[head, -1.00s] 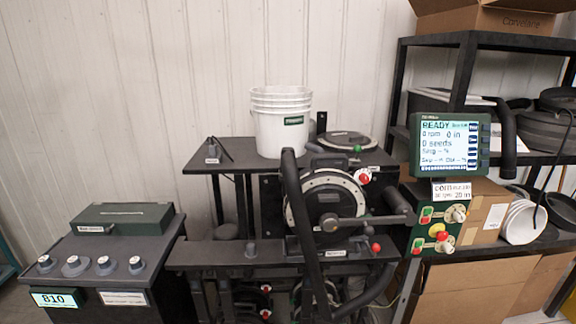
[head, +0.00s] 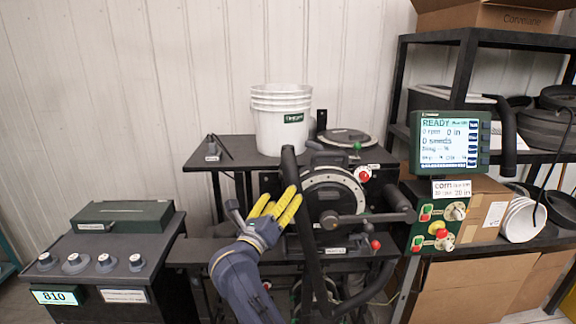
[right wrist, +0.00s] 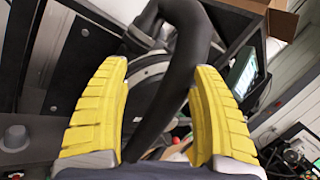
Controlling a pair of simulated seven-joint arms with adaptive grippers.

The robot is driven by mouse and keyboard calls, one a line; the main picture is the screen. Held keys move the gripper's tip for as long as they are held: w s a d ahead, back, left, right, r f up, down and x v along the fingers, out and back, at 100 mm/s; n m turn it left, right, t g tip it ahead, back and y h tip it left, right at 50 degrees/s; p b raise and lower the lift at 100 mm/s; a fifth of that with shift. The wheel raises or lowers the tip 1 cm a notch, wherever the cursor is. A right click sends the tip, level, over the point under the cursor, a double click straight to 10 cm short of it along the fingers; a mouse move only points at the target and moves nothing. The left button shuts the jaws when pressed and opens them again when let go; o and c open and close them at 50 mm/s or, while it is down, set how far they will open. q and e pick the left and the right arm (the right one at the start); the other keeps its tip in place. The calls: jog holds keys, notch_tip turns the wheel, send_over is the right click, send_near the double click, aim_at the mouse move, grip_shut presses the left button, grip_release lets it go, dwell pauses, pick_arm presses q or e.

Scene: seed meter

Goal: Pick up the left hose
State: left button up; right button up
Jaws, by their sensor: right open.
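The left hose (head: 304,230) is a thick black tube that runs down in front of the seed meter (head: 335,200), its top end near the white bucket. My right gripper (head: 276,207), with yellow fingers, is at the left side of the hose's upper part in the head view. In the right wrist view the gripper (right wrist: 160,72) is open, and the hose (right wrist: 178,85) shows between its two fingers. I cannot tell how deep it lies between them; no grip on it shows. My left gripper is not in view.
A white bucket (head: 282,125) stands on the black stand behind the hose. A second black hose (head: 507,140) hangs right of the display (head: 450,143). A metering arm (head: 375,218) sticks out right of the dial. A dark control cabinet (head: 110,255) stands at left.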

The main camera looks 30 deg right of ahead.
aim_at(288, 156)
notch_tip(288, 156, up, 7)
jog(key=s+a+m+t+y, duration=0.2)
jog(key=m+y, duration=0.1)
jog(key=y, duration=0.2)
jog(key=x, duration=1.6)
jog(key=shift+w+d+f, duration=0.15)
jog(key=shift+w+f, duration=0.05)
jog(key=shift+f, duration=0.1)
grip_shut()
